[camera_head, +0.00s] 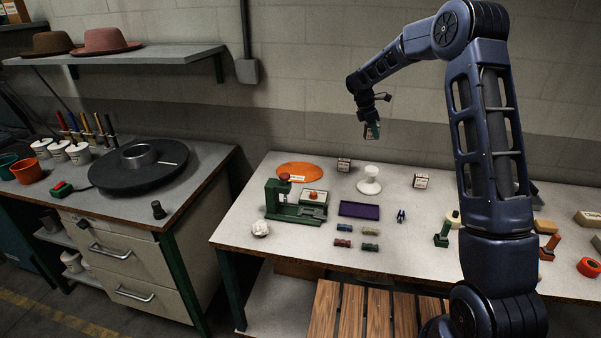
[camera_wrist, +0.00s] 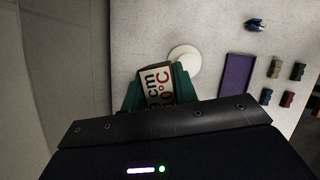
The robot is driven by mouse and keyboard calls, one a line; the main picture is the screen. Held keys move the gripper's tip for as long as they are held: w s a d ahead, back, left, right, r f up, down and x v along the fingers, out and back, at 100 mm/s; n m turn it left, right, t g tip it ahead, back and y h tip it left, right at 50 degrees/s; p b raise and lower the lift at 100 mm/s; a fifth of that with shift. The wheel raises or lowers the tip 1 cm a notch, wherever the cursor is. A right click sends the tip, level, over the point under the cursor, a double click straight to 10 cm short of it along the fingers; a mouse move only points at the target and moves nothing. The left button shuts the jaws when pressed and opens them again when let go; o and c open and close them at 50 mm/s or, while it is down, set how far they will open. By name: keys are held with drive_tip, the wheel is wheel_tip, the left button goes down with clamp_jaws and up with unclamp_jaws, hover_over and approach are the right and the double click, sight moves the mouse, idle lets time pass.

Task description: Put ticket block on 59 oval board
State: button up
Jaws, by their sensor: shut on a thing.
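The block is clear of the table. An orange oval board (camera_head: 297,170) lies flat at the table's back left, with a small pale label too small to read. It is left of and below my gripper in the head view and is not seen in the wrist view.
Two similar printed blocks stand on the table, one beside the oval board (camera_head: 344,164) and one farther right (camera_head: 420,181). A white stand (camera_head: 369,181), purple tray (camera_head: 360,210) and green press (camera_head: 290,210) are nearby. Several small coloured blocks lie in front.

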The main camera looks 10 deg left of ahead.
drive_tip(key=w+a+n+t, duration=0.1)
drive_tip(key=w+a+n, duration=0.2)
drive_tip(key=a, duration=1.3)
drive_tip(key=n+t+y, duration=0.1)
drive_tip(key=n, duration=0.2)
hover_over(304, 169)
drive_tip(key=s+a, duration=0.1)
drive_tip(key=s, duration=0.1)
drive_tip(key=f, duration=2)
drive_tip(key=shift+w+a+f, duration=0.1)
drive_tip(key=shift+w+f, duration=0.05)
drive_tip(key=shift+w, duration=0.05)
drive_tip(key=shift+f, duration=0.1)
drive_tip(key=o, duration=1)
